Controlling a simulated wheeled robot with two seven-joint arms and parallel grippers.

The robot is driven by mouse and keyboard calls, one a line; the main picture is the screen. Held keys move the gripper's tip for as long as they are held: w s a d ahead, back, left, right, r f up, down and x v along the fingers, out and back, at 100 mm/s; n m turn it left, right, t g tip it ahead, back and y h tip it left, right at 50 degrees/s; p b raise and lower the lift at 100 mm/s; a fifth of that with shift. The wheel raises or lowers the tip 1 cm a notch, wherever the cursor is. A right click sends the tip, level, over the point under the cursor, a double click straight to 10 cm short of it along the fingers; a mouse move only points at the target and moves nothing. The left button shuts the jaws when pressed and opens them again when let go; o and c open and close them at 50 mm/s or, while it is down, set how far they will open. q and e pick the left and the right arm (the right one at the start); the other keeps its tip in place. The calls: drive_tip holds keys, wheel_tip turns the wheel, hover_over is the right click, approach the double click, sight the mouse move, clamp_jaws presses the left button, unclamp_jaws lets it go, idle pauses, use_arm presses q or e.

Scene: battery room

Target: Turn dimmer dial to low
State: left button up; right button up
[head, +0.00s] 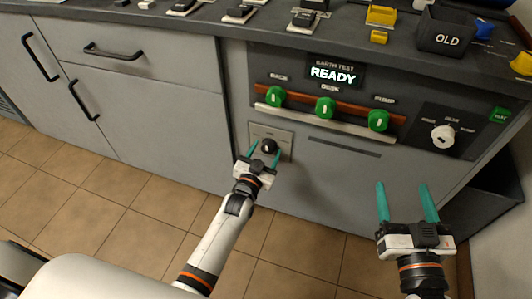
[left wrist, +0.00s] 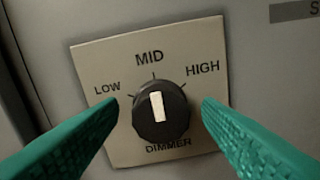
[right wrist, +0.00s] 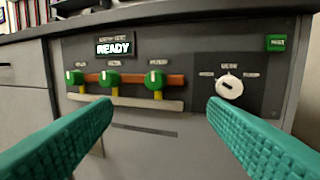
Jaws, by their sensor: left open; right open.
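The dimmer dial (left wrist: 161,112) is a black round knob with a white pointer bar. It sits on a beige plate (left wrist: 110,75) marked LOW, MID and HIGH, and its pointer is turned close to MID. In the head view the dial (head: 269,146) is on the cabinet front, below the green knobs. My left gripper (head: 265,152) is open in front of the dial, its fingers on either side; in the left wrist view the fingertips (left wrist: 160,105) look apart from it. My right gripper (head: 408,187) is open and empty, away from the dial.
Green knobs (head: 325,108) on a red-brown strip sit above the dial, under a READY display (head: 334,73). A white dial (head: 443,135) and a green button (head: 501,115) are at the right. The countertop holds small parts and an OLD bin (head: 446,32).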

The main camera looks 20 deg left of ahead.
use_arm(q)
drive_tip(key=shift+w, duration=0.35)
use_arm(e)
drive_tip(key=shift+r+t, duration=0.3)
drive_tip(key=shift+r, duration=0.15)
use_arm(q)
drive_tip(key=c, duration=1)
